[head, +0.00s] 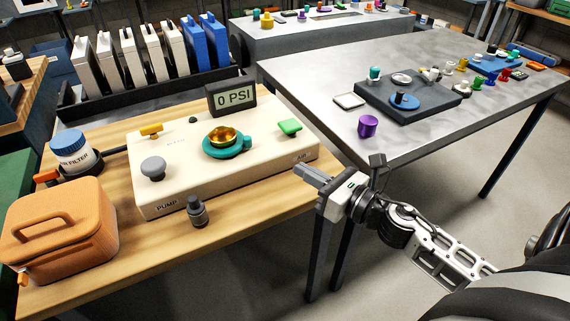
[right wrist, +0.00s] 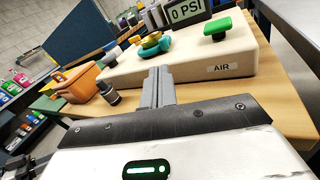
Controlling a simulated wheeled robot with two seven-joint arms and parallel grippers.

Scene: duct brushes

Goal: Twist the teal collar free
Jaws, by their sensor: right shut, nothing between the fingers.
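The teal collar (head: 227,147) sits on top of the cream pump box (head: 262,171), around a gold cup-shaped fitting (head: 222,136). A small tab sticks out from the collar on its right side. In the right wrist view the collar (right wrist: 152,53) and the gold fitting (right wrist: 151,41) show beyond my fingers. My right gripper (head: 310,174) is shut and empty, just off the right front corner of the box by the AIR label, apart from the collar. It also shows in the right wrist view (right wrist: 160,72). My left gripper is not in view.
On the box are a green knob (head: 289,127), a yellow handle (head: 151,130) and a grey knob (head: 153,168). A display (head: 232,99) reading 0 PSI stands behind. A small dark bottle (head: 197,211), an orange case (head: 59,232) and a filter jar (head: 73,153) share the wooden table.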

